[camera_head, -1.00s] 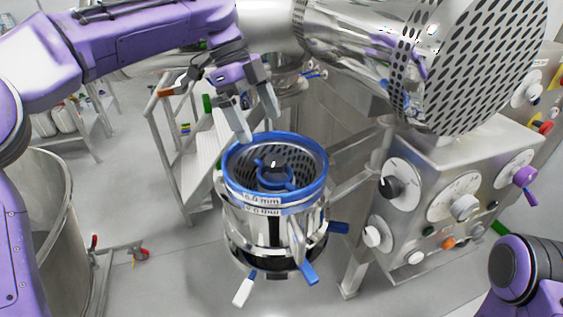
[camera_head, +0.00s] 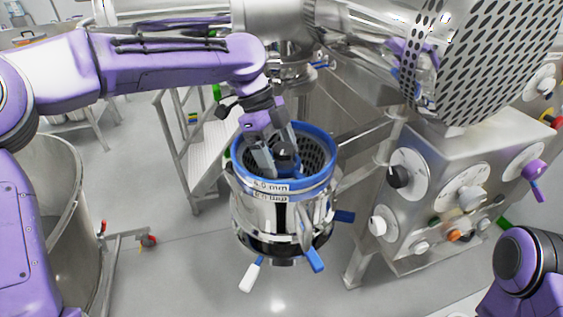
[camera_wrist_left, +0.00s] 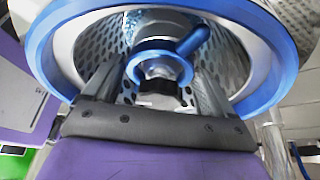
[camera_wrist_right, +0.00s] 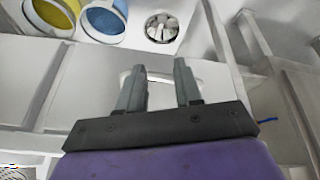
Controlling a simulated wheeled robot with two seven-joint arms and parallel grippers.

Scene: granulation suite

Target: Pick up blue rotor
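The blue rotor (camera_wrist_left: 187,46) sits inside a perforated screen basket with a blue rim (camera_head: 315,183), marked "6.0 mm" in the head view. In the left wrist view I see its blue ring and an angled blue arm around a metal and dark hub. My left gripper (camera_head: 278,160) points down into the basket. Its fingers (camera_wrist_left: 156,85) are apart, one on each side of the rotor's middle, and I cannot tell whether they touch it. In the head view the gripper hides most of the rotor. My right gripper (camera_wrist_right: 160,80) is open and empty, away from the basket.
The steel mill body (camera_head: 270,222) has blue and white handles around it. A control panel (camera_head: 440,190) and a large perforated drum (camera_head: 480,60) stand at right, a steel vessel (camera_head: 62,220) at left. Yellow (camera_wrist_right: 52,12) and blue (camera_wrist_right: 104,18) round containers are near my right gripper.

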